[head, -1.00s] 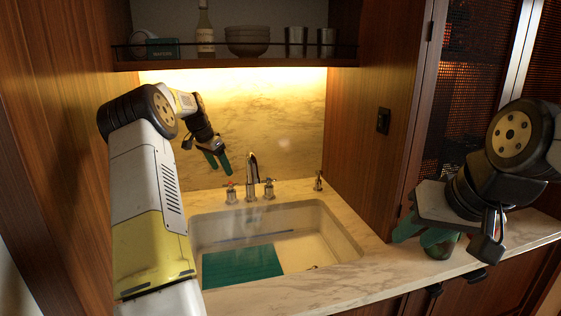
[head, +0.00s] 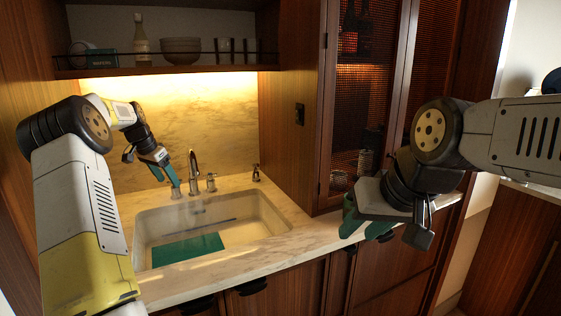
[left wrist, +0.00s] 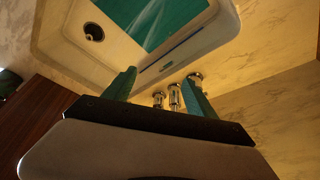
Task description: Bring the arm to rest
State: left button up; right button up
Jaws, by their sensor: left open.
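My left arm comes in from the left, and its gripper (head: 171,178) hangs at the back of the sink, just left of the tap. In the left wrist view, its two green fingers (left wrist: 160,88) stand apart with nothing between them. My right gripper (head: 358,220) is over the counter right of the sink, its green fingers pointing down and partly hidden behind its own wrist. I cannot tell whether it is open or holds anything.
The white sink (head: 274,222) holds a flat green panel (head: 188,247). The tap (head: 193,162) and its handles stand close to my left gripper. Above is a shelf with a bottle (head: 141,42), a bowl (head: 181,50) and cups. A cabinet (head: 375,95) stands at the right.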

pick_arm(q)
jog(key=s+d+r+n+y, duration=0.1)
jog(key=s+d+r+n, duration=0.1)
jog(key=s+d+r, duration=1.3)
jog(key=s+d+f+n, duration=0.1)
jog(key=s+d+f, duration=0.1)
jog(key=s, duration=0.6)
jog(key=s+d+f+n+t, duration=0.1)
jog(key=s+d, duration=0.3)
jog(key=s, duration=0.5)
jog(key=s+d+f+n+t+h, duration=0.1)
jog(key=s+d+f, duration=0.2)
jog(key=s, duration=0.6)
jog(key=shift+s+d+f, duration=0.2)
jog(key=shift+d, duration=0.3)
jog(key=shift+a, duration=0.1)
